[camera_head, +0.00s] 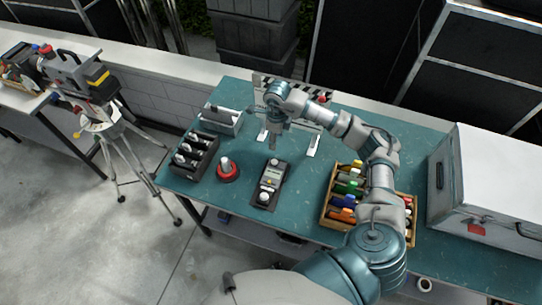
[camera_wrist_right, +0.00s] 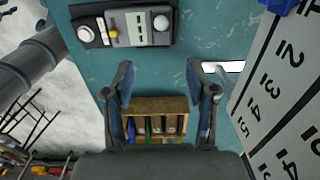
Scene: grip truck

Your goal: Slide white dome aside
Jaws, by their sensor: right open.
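A black control box (camera_head: 262,187) lies on the teal table (camera_head: 235,205) with a white dome (camera_head: 264,197) at its near end and another (camera_head: 274,163) at its far end. In the right wrist view, the box (camera_wrist_right: 121,38) lies near the top edge, with a dome (camera_wrist_right: 160,22) at the right and another (camera_wrist_right: 84,33) at the left. I cannot tell which one the task names. My right gripper (camera_head: 273,141) is open and empty above the table, beyond the box; its spread fingers (camera_wrist_right: 163,85) show clear of the box. My left gripper is out of view.
A red-based white knob (camera_head: 227,169) and a black tray of small items (camera_head: 195,155) stand left of the box. A wooden crate of bottles (camera_head: 330,213) and a large white case (camera_head: 500,190) are to the right. A number board (camera_head: 318,112) stands behind.

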